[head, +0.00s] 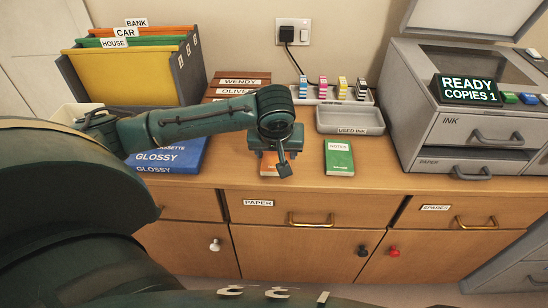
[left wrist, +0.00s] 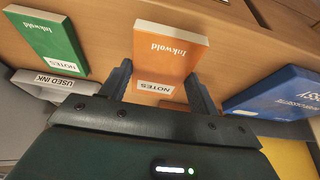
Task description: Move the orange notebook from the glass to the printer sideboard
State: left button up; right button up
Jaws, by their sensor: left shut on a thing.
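The orange notebook (head: 268,168), a small block with a white NOTES label, is on or just above the wooden printer sideboard (head: 230,178), near its front edge. My left gripper (head: 281,166) reaches down over it and hides part of it. In the left wrist view the orange notebook (left wrist: 167,45) sits between the two fingers of my left gripper (left wrist: 159,72), which is shut on it. I cannot tell whether its underside touches the wood. The glass and my right gripper are not in view.
A green notebook (head: 339,158) lies right of the gripper. Behind are the used-ink tray (head: 350,119) and ink cartridges (head: 323,88). The printer (head: 430,125) stands right; blue paper packs (head: 175,158) and a file holder (head: 190,75) stand left. Bare wood lies between the green notebook and printer.

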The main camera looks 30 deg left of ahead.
aim_at(276, 159)
pick_arm(q)
notch_tip(276, 159, down, 3)
jog(key=shift+r, duration=0.15)
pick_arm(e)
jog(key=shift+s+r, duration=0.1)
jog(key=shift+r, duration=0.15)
pick_arm(q)
jog(key=o, duration=1)
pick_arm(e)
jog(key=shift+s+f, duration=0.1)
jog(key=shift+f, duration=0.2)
